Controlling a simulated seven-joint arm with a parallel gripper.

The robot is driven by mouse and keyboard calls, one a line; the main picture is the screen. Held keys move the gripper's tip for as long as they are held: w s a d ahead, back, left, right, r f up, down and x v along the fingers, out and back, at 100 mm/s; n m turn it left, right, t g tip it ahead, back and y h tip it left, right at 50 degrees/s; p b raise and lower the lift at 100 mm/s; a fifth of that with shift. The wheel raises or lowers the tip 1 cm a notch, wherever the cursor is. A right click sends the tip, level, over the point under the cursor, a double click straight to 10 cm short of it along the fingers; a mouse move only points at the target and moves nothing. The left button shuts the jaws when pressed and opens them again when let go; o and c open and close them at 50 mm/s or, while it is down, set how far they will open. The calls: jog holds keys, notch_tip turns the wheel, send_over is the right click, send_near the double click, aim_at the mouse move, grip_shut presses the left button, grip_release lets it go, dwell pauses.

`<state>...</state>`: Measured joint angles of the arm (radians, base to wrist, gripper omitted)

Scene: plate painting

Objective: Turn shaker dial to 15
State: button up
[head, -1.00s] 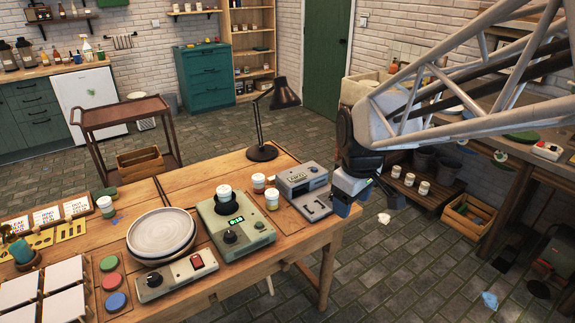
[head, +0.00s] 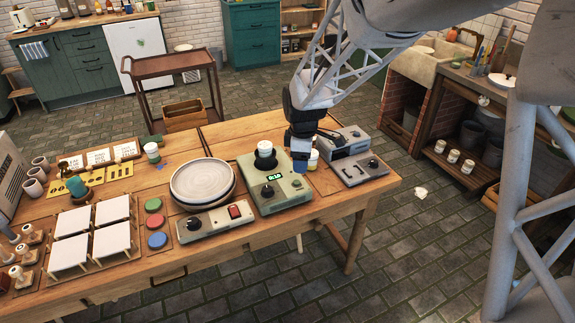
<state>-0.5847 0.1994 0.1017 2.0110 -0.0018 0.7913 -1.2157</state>
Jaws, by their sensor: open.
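The shaker (head: 285,202) is a green-grey box on the wooden table with a lit green display (head: 279,178), too small to read surely. Its black dial (head: 267,191) is on the front left of its top. A jar with a white lid (head: 265,149) stands on the shaker's round black seat. My gripper (head: 300,166) points down with blue fingertips, above or just beside the right rear of the shaker, right of the jar. It is open and appears empty; the gap between the fingers cannot be made out. It is apart from the dial.
A grey machine (head: 352,168) with a knob stands right of the shaker. A jar (head: 313,160) is partly hidden behind my gripper. The table's front edge is close.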

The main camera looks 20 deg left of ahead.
aim_at(268, 189)
jog(key=a+f+n, duration=0.1)
jog(key=a+f, duration=0.1)
jog(key=a, duration=0.1)
jog(key=a+f+n, duration=0.1)
jog(key=a+f, duration=0.2)
jog(key=a, duration=0.1)
jog(key=a+f+n, duration=0.2)
jog(key=a, duration=0.2)
jog(key=shift+w+a+f, duration=0.1)
jog(key=shift+w+f, duration=0.05)
jog(key=shift+f, duration=0.25)
jog(key=shift+f, duration=0.1)
jog(key=shift+f, duration=3.8)
jog(key=shift+c, duration=0.3)
jog(key=c, duration=0.9)
jog(key=shift+o, duration=0.2)
